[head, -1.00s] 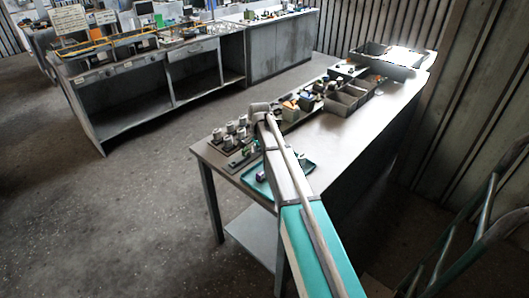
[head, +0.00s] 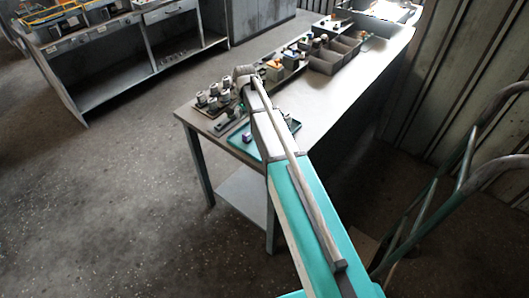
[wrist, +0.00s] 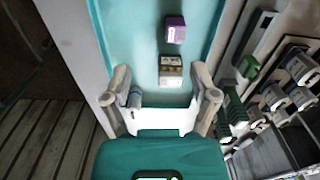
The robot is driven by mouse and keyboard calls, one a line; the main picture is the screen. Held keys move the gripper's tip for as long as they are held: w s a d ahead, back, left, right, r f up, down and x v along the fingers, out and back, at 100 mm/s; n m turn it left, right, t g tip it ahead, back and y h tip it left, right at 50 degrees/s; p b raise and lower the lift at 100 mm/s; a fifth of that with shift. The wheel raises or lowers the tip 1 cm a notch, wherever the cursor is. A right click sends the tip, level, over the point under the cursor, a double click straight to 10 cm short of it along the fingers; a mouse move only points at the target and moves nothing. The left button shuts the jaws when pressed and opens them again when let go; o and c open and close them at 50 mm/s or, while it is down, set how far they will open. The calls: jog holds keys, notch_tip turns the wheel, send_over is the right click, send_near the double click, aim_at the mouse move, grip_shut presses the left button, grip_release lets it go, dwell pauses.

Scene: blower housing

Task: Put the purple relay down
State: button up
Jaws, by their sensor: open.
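The purple relay (wrist: 175,29) lies in the teal tray (wrist: 137,45) in the wrist view, beyond my fingertips and apart from them. It also shows as a small purple block (head: 247,137) in the tray (head: 238,146) in the head view, just left of my arm. My gripper (wrist: 160,77) is open. A second relay (wrist: 170,70), pale with a dark face, lies in the tray between my fingertips, with no visible contact. In the head view my arm hides the gripper and part of the tray.
Right of the tray in the wrist view are green terminal blocks (wrist: 235,104) and several grey-and-white parts (wrist: 300,66). In the head view grey bins (head: 325,62) stand farther along the table (head: 305,105). A green-railed trolley (head: 448,190) stands at the right.

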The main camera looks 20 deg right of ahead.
jog(key=s+d+n, duration=0.1)
jog(key=s+n, duration=0.8)
jog(key=s, duration=1.7)
jog(key=shift+s+d+n, duration=0.25)
jog(key=shift+n, duration=0.15)
jog(key=shift+f+b, duration=0.7)
jog(key=shift+f, duration=0.05)
jog(key=shift+c, duration=1.3)
jog(key=shift+a, duration=0.1)
